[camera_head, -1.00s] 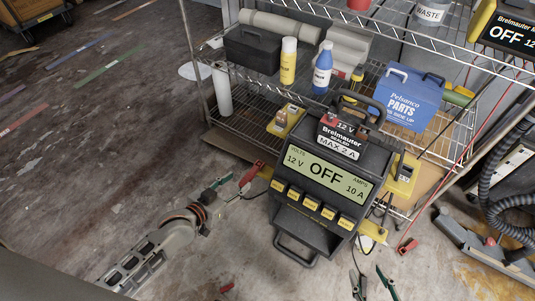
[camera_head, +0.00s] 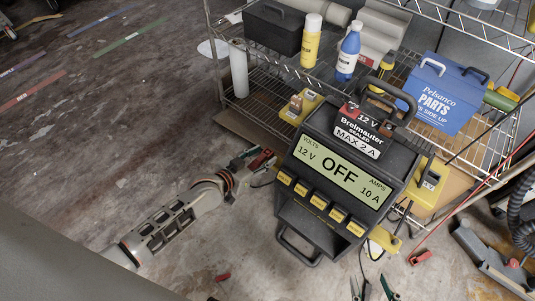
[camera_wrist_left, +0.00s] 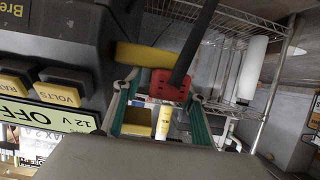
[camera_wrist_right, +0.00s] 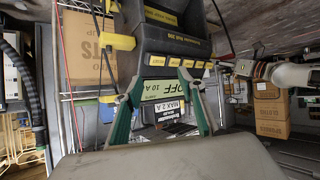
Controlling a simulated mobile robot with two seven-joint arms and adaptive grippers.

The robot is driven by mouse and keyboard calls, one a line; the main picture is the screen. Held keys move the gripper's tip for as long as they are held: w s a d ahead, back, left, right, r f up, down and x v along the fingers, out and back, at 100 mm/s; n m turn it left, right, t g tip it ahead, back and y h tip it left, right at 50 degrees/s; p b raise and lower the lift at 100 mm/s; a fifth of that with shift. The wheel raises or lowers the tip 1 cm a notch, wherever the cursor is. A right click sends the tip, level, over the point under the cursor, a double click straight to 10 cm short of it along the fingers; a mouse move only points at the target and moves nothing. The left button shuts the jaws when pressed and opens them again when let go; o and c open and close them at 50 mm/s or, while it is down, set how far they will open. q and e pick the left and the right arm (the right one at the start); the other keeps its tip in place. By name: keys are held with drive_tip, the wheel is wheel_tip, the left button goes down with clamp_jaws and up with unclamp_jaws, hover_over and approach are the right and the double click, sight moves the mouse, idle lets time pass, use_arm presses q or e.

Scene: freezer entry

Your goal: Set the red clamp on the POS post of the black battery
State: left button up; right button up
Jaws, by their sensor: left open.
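The red clamp (camera_head: 262,160) is at the left side of the black charger (camera_head: 337,172), whose display reads OFF. My left gripper (camera_head: 250,158) is at the clamp; in the left wrist view the open green fingers (camera_wrist_left: 160,112) lie either side of the red clamp (camera_wrist_left: 170,86), with no closed grip visible. The black battery (camera_head: 357,143), labelled 12 V and MAX 2 A, is behind the charger's top edge, with red on its top. I cannot read a POS mark. My right gripper (camera_head: 372,288) is open and empty low in front of the charger; its fingers (camera_wrist_right: 160,105) are spread.
A wire shelf (camera_head: 268,92) behind holds a yellow bottle (camera_head: 310,42), a blue bottle (camera_head: 348,52) and a blue parts box (camera_head: 440,95). A yellow holder (camera_head: 428,185) is on the charger's right side. Cables lie at right. The left floor is open.

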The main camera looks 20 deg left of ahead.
use_arm(q)
drive_tip(key=shift+w+r, duration=0.1)
clamp_jaws()
drive_tip(key=shift+d+r, duration=0.1)
drive_tip(key=shift+r, duration=0.45)
drive_tip(key=r, duration=0.1)
drive_tip(key=r+p, duration=0.2)
drive_tip(key=shift+w+r, duration=0.25)
drive_tip(key=shift+r, duration=0.1)
wheel_tip(320, 180, up, 2)
drive_tip(key=shift+r+p, duration=0.15)
drive_tip(key=shift+p, duration=0.35)
wheel_tip(320, 180, up, 12)
drive_tip(key=f+p, duration=0.1)
drive_tip(key=p, duration=0.4)
use_arm(e)
drive_tip(key=s+d+h, duration=0.1)
drive_tip(key=s+d, duration=0.1)
drive_tip(key=d, duration=0.2)
use_arm(q)
wheel_tip(320, 180, up, 6)
drive_tip(key=p, duration=0.4)
hover_over(263, 155)
drive_tip(key=shift+s, duration=0.2)
use_arm(e)
drive_tip(key=w+r, duration=0.3)
drive_tip(key=r, duration=0.3)
drive_tip(key=shift+r, duration=0.2)
